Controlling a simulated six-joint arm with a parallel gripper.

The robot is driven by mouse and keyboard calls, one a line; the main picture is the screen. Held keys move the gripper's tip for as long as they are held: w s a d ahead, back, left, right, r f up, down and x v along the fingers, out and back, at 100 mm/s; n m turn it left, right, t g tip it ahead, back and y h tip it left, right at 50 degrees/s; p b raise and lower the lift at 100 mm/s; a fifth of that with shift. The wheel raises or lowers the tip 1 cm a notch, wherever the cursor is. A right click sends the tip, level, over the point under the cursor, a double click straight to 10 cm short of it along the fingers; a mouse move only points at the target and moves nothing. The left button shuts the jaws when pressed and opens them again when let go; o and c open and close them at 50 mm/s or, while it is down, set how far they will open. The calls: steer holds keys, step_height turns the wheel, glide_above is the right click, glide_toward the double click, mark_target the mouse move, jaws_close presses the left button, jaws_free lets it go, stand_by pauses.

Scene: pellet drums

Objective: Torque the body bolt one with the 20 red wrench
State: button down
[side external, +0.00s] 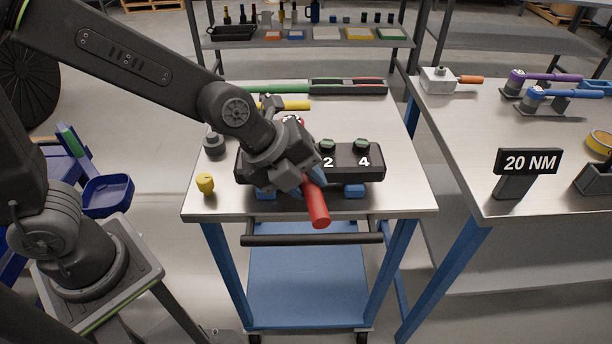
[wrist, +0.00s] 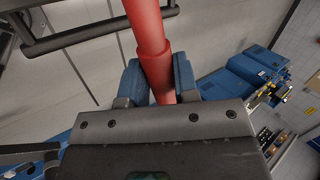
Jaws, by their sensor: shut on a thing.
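My gripper (side external: 308,184) is shut on the red wrench (side external: 317,205) above the front of the work table. The wrench's red handle sticks out toward the table's front edge, and its head is hidden behind my gripper. In the wrist view the blue-padded fingers (wrist: 158,82) close on both sides of the red handle (wrist: 148,30). The dark body block (side external: 375,173) stands on blue feet, with white numbers 2 and 4 and greenish bolts on top. Its left part, including bolt one, is mostly covered by my gripper.
A yellow knob (side external: 205,184) and a dark round part (side external: 214,145) stand left of the block. A green-handled tool (side external: 275,88) and yellow-handled tool (side external: 297,105) lie behind it. A 20 NM sign (side external: 527,162) and blue and purple tools stand on the right table.

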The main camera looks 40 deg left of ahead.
steer(key=shift+f, duration=1.05)
stand_by(0.8)
steer(key=shift+s+a+m+g+h, duration=0.5)
steer(key=shift+s+a+m+h, duration=0.1)
steer(key=shift+s+a+m, duration=0.65)
stand_by(2.6)
steer(key=shift+w+d, duration=0.1)
steer(key=shift+d, duration=0.1)
steer(key=shift+w+d+n+t+y, duration=0.6)
steer(key=shift+w+d+n+y, duration=0.1)
steer(key=shift+w+d+n, duration=0.65)
steer(key=shift+w+d+n+t+y, duration=0.15)
steer(key=shift+w+d+n+y, duration=0.35)
steer(key=shift+w+n, duration=0.7)
steer(key=shift+w+d+n+t+y, duration=0.25)
steer(key=shift+w+n+y, duration=0.55)
steer(key=shift+w, duration=0.7)
steer(key=shift+w+d+n+t+y, duration=0.1)
steer(key=shift+w+d+n+y, duration=0.35)
steer(key=shift+w+n, duration=0.85)
